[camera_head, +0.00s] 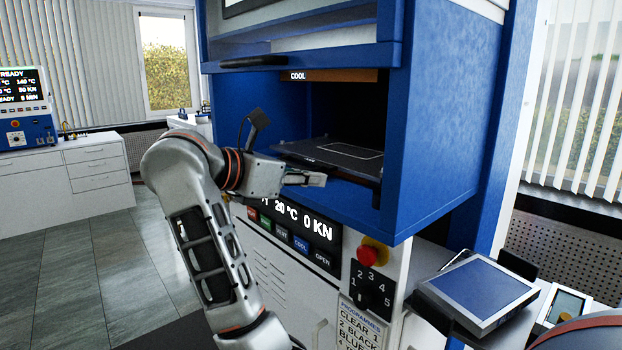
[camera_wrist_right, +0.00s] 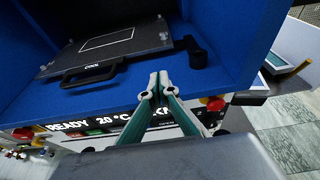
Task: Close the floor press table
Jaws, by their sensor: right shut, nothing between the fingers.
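The floor press table is a dark flat plate (camera_head: 340,154) with a pale rectangle outlined on top. It lies in the open bay of the blue press (camera_head: 440,120), its front edge near the bay's front. In the right wrist view the plate (camera_wrist_right: 110,45) shows a black handle (camera_wrist_right: 92,76) and a "COOL" label. My right gripper (camera_head: 322,180) is shut and empty, just in front of the plate's edge. In the wrist view its fingertips (camera_wrist_right: 158,82) are together, to the right of the handle and apart from it. My left gripper is not in view.
Below the bay are a display and buttons (camera_head: 300,240), a red emergency knob (camera_head: 372,252) and a selector dial (camera_head: 372,292). The raised blue door with a dark handle (camera_head: 252,62) is above. White cabinets (camera_head: 70,180) stand at far left.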

